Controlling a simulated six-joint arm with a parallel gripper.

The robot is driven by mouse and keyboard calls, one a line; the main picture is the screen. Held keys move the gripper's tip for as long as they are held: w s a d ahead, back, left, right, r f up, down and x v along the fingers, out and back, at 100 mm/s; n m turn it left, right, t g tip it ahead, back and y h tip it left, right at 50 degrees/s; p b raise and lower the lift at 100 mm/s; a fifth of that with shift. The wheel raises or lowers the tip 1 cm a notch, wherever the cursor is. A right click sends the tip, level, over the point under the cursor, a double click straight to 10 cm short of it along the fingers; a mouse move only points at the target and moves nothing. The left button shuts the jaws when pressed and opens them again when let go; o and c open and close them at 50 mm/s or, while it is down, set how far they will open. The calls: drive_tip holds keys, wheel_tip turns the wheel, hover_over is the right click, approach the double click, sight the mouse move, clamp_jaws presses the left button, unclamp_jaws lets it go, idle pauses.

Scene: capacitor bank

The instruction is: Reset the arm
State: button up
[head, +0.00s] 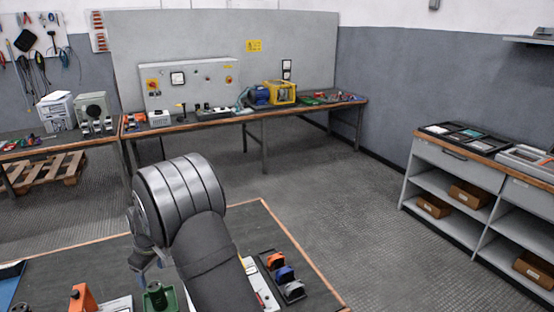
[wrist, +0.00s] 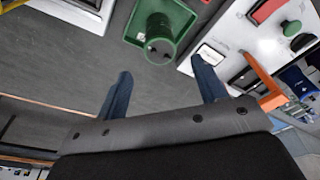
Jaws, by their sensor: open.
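My arm reaches over the near bench (head: 100,255) in the head view, and its own links hide part of the bench top. In the wrist view my gripper (wrist: 163,88) is open, with its two blue fingers spread apart. Nothing is between the fingers; only grey bench surface shows there. A green part with a round post (wrist: 160,32) lies ahead of the fingers, apart from them. A green part (head: 158,297) also shows beside my arm in the head view.
A white panel with a green button (wrist: 291,27) and an orange part (wrist: 262,82) are close to the right finger. Orange (head: 275,261), blue (head: 284,273) and grey (head: 293,290) parts sit at the bench's right. A shelf (head: 470,190) stands far right; open floor lies between.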

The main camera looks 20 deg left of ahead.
sight(153, 285)
drive_tip(key=f, duration=0.3)
drive_tip(key=a+f, duration=0.1)
drive_tip(key=f, duration=0.4)
drive_tip(key=shift+a+f, duration=0.15)
drive_tip(key=shift+f, duration=0.15)
drive_tip(key=shift+a+f, duration=0.1)
drive_tip(key=shift+f, duration=0.05)
drive_tip(key=shift+r, duration=1.7)
drive_tip(key=shift+f, duration=0.1)
